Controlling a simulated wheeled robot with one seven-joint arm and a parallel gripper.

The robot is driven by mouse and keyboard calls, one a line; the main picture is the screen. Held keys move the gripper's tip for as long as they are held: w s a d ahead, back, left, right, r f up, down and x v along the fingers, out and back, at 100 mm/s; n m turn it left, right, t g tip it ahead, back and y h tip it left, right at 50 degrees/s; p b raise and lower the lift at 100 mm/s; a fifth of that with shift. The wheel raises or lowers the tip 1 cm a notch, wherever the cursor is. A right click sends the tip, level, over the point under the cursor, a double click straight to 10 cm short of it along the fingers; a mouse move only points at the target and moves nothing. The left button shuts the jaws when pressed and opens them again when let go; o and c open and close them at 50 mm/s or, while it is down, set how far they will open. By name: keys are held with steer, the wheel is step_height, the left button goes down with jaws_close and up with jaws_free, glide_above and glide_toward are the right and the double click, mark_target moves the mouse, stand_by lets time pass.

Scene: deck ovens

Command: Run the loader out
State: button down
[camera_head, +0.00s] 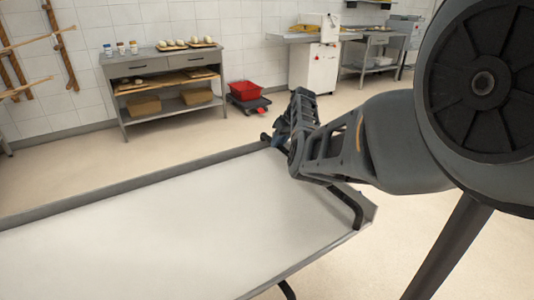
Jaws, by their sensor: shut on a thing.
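The loader (150,235) is a long, flat, pale bed with grey side rails, filling the lower left of the head view. A dark bar handle (345,205) curves around its near right end. My gripper (283,138) is at that end, shut on the handle bar near its far side. The fingertips and the gripped part of the bar are partly hidden by the gripper body. The bed looks empty where it shows; its left end is outside the view.
A grey workbench (160,66) with loaves, jars and boxes stands against the back wall. A red crate (247,90) sits on a low dolly beside it. A white machine (314,65) and a metal table (372,48) are further right. Pale floor is open between them and the loader.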

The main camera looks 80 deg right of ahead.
steer(key=s+d+b, duration=0.4)
steer(key=s+d, duration=0.1)
steer(key=s, duration=0.1)
steer(key=shift+s+r, duration=0.1)
steer(key=c, duration=0.9)
jaws_free()
steer(key=p+v, duration=0.1)
steer(key=v, duration=0.6)
steer(key=shift+a+r, duration=0.1)
steer(key=shift+r, duration=0.2)
